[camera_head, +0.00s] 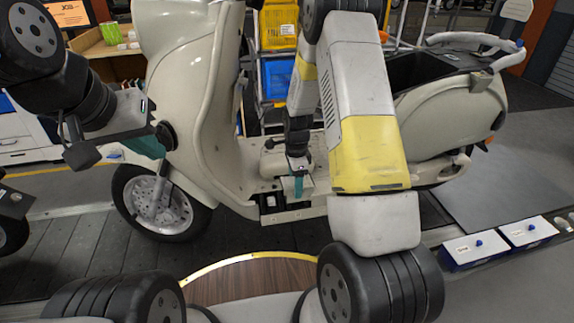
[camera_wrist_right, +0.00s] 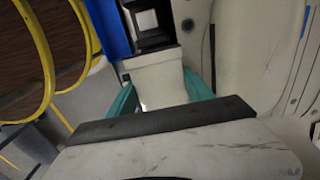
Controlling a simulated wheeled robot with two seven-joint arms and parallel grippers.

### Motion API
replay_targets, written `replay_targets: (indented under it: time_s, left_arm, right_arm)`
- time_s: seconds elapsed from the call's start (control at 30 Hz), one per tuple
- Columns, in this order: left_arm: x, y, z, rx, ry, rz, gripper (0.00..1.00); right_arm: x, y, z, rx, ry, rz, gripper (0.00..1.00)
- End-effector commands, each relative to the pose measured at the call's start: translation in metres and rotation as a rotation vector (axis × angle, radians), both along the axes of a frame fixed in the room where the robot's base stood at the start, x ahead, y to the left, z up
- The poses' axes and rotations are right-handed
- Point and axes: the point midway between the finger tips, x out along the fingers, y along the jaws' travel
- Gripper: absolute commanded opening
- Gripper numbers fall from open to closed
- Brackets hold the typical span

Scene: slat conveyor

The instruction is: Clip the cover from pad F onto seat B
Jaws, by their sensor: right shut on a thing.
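My right gripper (camera_head: 296,187) is low at the cream scooter's (camera_head: 185,75) footboard. In the right wrist view its teal fingers (camera_wrist_right: 163,97) are shut on a pale panel, which looks like the cover (camera_wrist_right: 160,80). Just beyond the cover is a dark recess (camera_wrist_right: 155,32) beside a blue strip (camera_wrist_right: 108,25); this may be seat B. The cover's far edge lies close to the recess; contact cannot be told. In the head view a dark opening (camera_head: 269,203) shows left of the right gripper. My left gripper (camera_head: 147,147) is near the front fender; its finger gap is hidden. No pad or seat letters are readable.
Two white-topped blue boxes (camera_head: 466,262) with blue knobs stand at the lower right. Shelving with yellow (camera_head: 278,28) and blue (camera_head: 277,78) bins is behind the scooter. Dark slats (camera_head: 70,245) run below it. A yellow-rimmed round wooden surface (camera_head: 255,277) is in front.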

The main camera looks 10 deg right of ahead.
Motion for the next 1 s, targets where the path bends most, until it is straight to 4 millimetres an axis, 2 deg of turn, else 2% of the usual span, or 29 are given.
replay_targets:
  time_s: [0.47, 1.0]
  left_arm:
    - [0.000, 0.000, 0.000, 0.000, 0.000, 0.000, 0.00]
    - [0.000, 0.000, 0.000, 0.000, 0.000, 0.000, 0.00]
  right_arm:
    - [0.000, 0.000, -0.021, 0.000, 0.001, 0.001, 0.11]
    - [0.000, 0.000, -0.023, 0.000, 0.001, 0.001, 0.11]
